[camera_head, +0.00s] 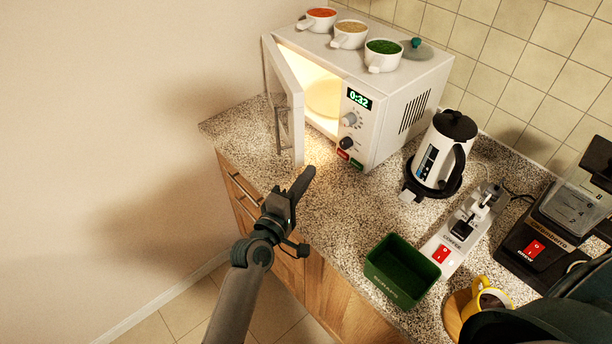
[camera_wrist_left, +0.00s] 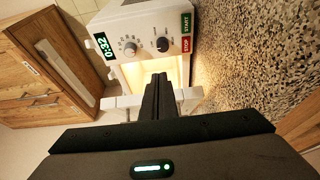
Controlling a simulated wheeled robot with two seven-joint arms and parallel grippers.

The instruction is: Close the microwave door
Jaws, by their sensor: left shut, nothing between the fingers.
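The white microwave (camera_head: 395,105) stands on the counter with its lit inside showing. Its door (camera_head: 283,90) is hinged at the left and stands wide open, with a vertical handle (camera_head: 281,130) on it. My left gripper (camera_head: 306,174) is shut and empty, just in front of the door's lower free corner; I cannot tell whether it touches. In the left wrist view, the shut fingers (camera_wrist_left: 158,88) point toward the microwave (camera_wrist_left: 150,40), and white door edges (camera_wrist_left: 189,99) show on both sides of them. My right gripper is not in view.
Three cups, one of them a green-filled cup (camera_head: 383,55), stand on the microwave. The counter (camera_head: 340,215) before the microwave is clear.

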